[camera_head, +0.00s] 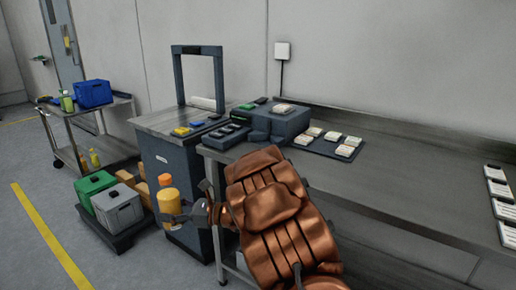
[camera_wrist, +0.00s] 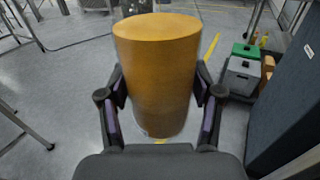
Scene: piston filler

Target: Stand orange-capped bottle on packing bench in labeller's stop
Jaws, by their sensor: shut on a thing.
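The orange-capped bottle (camera_head: 168,200) has a yellow-orange body and stays upright, off the floor, in front of the dark cabinet. My gripper (camera_head: 186,214) is shut on it. In the wrist view the bottle (camera_wrist: 157,75) fills the space between the two fingers of my gripper (camera_wrist: 160,95). A dark grey machine (camera_head: 284,121), which looks like the labeller, sits on the left end of the long grey bench (camera_head: 420,180). The bottle is left of this bench and apart from it. I cannot make out the labeller's stop.
A dark cabinet (camera_head: 188,165) with an upright frame (camera_head: 222,78) stands beside the bench. Green (camera_head: 95,183) and grey (camera_head: 118,207) crates sit on a low platform at left. A cart (camera_head: 100,150) carries a blue bin (camera_head: 93,93). Labelled packs (camera_head: 348,147) lie on the bench; its middle is clear.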

